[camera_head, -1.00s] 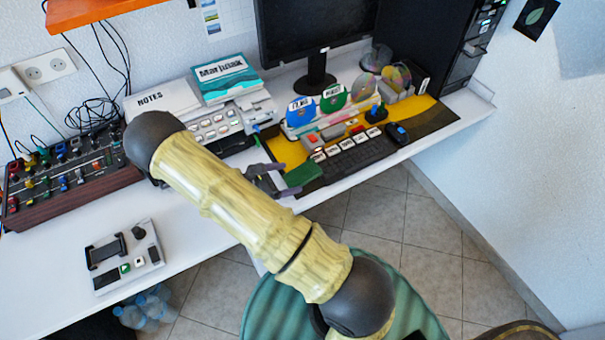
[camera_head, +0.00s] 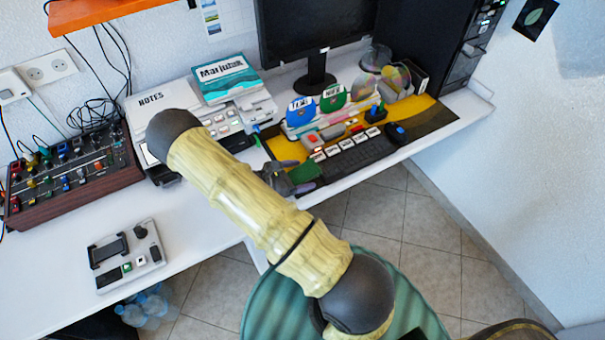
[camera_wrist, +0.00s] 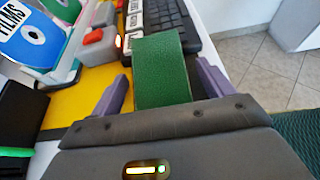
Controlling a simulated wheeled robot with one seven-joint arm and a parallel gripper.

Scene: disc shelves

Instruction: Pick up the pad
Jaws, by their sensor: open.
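The green pad (camera_wrist: 160,62) is a flat, block-like rectangle in the wrist view, at the front edge of the desk beside the keyboard. It also shows in the head view (camera_head: 306,171), partly hidden by my gripper. My gripper (camera_head: 291,178) is open, with its purple fingers on either side of the pad's near end.
A black keyboard (camera_head: 358,154) and a red-buttoned grey box (camera_head: 312,139) lie close behind the pad on the yellow mat (camera_wrist: 72,103). Blue and green labelled disc holders stand farther back. A printer-like machine (camera_head: 215,122) is to the left. Floor lies beyond the desk edge.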

